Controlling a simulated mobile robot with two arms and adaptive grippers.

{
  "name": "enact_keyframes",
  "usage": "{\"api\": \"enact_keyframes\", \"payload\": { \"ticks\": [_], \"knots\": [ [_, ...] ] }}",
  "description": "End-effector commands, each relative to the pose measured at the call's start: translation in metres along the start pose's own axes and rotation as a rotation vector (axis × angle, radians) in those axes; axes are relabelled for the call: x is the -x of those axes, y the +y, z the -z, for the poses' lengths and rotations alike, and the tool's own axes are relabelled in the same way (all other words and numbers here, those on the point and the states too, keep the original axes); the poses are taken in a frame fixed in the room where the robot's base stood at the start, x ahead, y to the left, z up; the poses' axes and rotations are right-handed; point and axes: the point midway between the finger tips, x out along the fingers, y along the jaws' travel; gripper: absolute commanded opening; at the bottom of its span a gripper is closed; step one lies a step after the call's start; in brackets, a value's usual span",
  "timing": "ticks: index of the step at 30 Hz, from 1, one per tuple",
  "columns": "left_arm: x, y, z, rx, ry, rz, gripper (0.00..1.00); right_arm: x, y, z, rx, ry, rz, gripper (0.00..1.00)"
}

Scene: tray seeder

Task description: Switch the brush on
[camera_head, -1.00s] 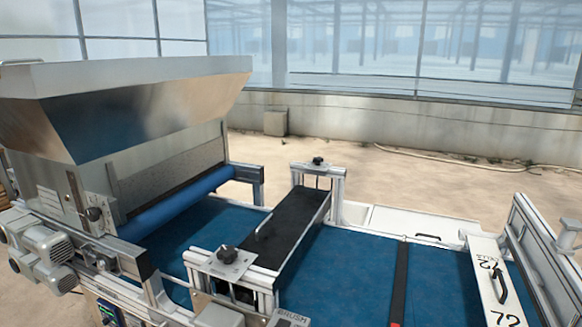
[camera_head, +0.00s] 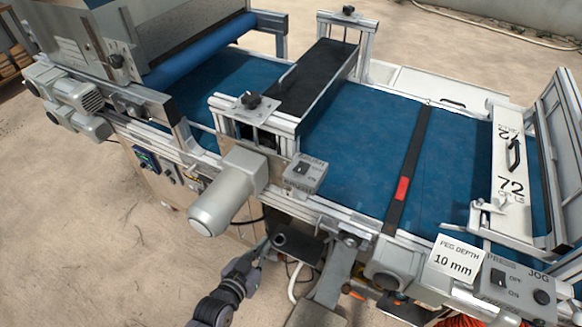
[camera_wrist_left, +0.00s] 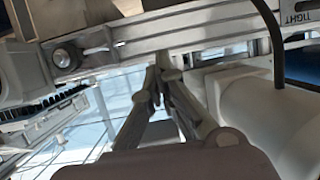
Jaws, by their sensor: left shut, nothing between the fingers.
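The brush switch box (camera_head: 305,174) is a small grey box with an off/on rocker, on the near rail of the seeder in the head view. Which way its rocker is set is too small to tell. The dark brush unit (camera_head: 308,78) spans the blue belt behind it. My left gripper (camera_head: 265,243) is low in front of the machine, below and left of the box and apart from it. In the left wrist view its fingers (camera_wrist_left: 164,70) come together, shut and empty, beside a pale motor cylinder. The switch box is not seen there. My right gripper is not in view.
The brush motor (camera_head: 228,190) sticks out from the near rail, just left of the switch box and above my left gripper. A press/jog box (camera_head: 515,292) and a peg depth sign (camera_head: 456,260) are at the lower right. Open floor (camera_head: 90,240) lies at the left.

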Motion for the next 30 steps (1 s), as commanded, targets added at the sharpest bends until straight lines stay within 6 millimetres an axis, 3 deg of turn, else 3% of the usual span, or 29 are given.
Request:
{"api": "enact_keyframes", "payload": {
  "ticks": [1,3,6,9,12,17,30],
  "knots": [
    [0.004,0.004,0.045,-0.003,0.087,-0.011,0.00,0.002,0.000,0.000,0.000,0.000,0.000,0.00],
    [0.013,0.010,0.099,-0.005,0.197,-0.022,0.00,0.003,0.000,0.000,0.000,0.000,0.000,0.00],
    [0.031,0.017,0.161,-0.006,0.325,-0.037,0.00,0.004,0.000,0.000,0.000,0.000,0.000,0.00],
    [0.048,0.022,0.203,-0.005,0.415,-0.047,0.00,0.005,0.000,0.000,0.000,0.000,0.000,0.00],
    [0.058,0.024,0.225,-0.003,0.464,-0.053,0.00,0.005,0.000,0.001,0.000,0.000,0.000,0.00],
    [0.055,0.025,0.239,-0.003,0.483,-0.053,0.00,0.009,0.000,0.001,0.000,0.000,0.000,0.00],
    [-0.021,0.030,0.280,-0.003,0.482,-0.053,0.00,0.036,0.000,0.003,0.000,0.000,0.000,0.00]
  ]
}}
